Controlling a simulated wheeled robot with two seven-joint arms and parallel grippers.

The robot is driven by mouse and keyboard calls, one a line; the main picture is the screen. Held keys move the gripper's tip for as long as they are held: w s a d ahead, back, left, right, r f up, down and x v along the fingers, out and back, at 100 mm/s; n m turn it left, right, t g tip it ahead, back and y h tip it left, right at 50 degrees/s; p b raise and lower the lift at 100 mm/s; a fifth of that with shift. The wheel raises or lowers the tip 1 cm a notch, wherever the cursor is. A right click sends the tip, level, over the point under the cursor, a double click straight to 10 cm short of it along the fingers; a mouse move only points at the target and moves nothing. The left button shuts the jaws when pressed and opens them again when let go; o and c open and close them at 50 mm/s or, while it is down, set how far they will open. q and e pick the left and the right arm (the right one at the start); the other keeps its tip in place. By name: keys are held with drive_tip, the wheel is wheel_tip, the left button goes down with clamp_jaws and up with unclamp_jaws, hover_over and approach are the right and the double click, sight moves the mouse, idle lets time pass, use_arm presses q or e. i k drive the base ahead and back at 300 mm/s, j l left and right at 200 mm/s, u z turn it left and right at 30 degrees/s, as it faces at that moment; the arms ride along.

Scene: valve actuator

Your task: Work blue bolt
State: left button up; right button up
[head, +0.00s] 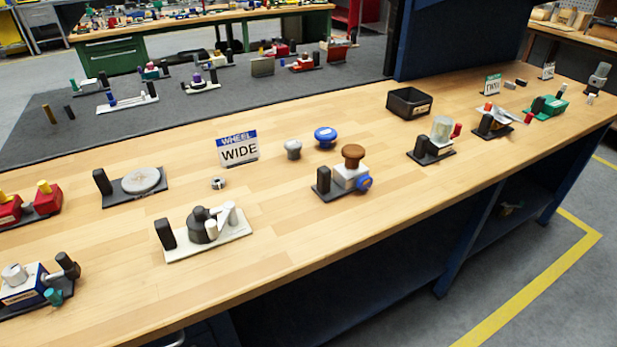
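A round blue part (363,184), perhaps the blue bolt, sits low on the front right of a white valve block (346,173). A brown knob (353,154) tops this block. The block stands on a dark base plate (330,195) with an upright black post (323,179) at its left. A separate blue mushroom-shaped knob (325,136) stands on the bench behind, beside a grey knob (292,149). Neither of my grippers shows in the head view.
The wooden bench (300,238) also holds a "WHEEL WIDE" sign (238,149), a small metal nut (218,183), a white-plated lever unit (207,228) and a black bin (409,102). Several other units stand at both ends. Bare wood lies in front of the valve block.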

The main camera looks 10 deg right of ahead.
sight(364, 183)
drive_tip(key=l+u, duration=0.95)
drive_tip(key=k+l+u, duration=0.2)
drive_tip(key=l+u, duration=0.3)
